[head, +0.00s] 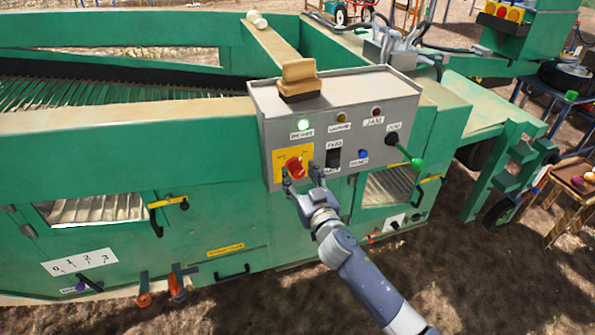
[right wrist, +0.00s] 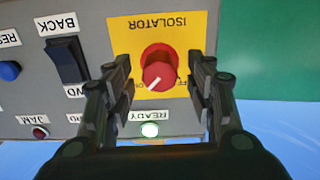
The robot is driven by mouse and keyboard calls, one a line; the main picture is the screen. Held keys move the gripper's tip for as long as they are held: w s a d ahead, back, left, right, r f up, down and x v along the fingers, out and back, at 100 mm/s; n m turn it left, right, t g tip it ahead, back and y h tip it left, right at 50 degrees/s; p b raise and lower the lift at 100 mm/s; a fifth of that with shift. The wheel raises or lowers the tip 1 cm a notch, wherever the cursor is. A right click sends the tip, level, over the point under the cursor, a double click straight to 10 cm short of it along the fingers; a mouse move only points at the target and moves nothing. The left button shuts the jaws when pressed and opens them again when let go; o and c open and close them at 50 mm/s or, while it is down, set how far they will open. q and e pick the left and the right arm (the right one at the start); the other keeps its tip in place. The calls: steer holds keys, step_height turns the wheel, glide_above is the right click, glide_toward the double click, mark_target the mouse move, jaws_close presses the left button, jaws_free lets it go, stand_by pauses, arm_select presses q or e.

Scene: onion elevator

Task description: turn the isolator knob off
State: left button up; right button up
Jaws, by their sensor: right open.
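The red isolator knob (head: 295,167) sits on a yellow plate (head: 281,153) at the lower left of the grey control box (head: 350,95). In the right wrist view, which shows the panel upside down, the knob (right wrist: 158,68) is near the middle. Its white mark slants to the lower left, towards what looks like the ON label; OFF lettering is partly hidden at the right. My right gripper (head: 303,176) is open at the knob, with one finger on each side; in the wrist view (right wrist: 160,88) gaps show between fingers and knob. My left gripper is out of view.
The panel also carries a lit green READY light (head: 303,125), a black rocker switch (head: 333,158), a blue button (head: 363,154) and a green-tipped lever (head: 415,163). A brush (head: 299,80) lies on top of the box. Green machine panels surround it.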

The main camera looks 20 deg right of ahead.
steer(key=shift+w, duration=0.8)
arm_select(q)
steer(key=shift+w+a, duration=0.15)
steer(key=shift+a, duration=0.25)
arm_select(e)
steer(key=shift+w, duration=0.25)
steer(key=c, duration=1.1)
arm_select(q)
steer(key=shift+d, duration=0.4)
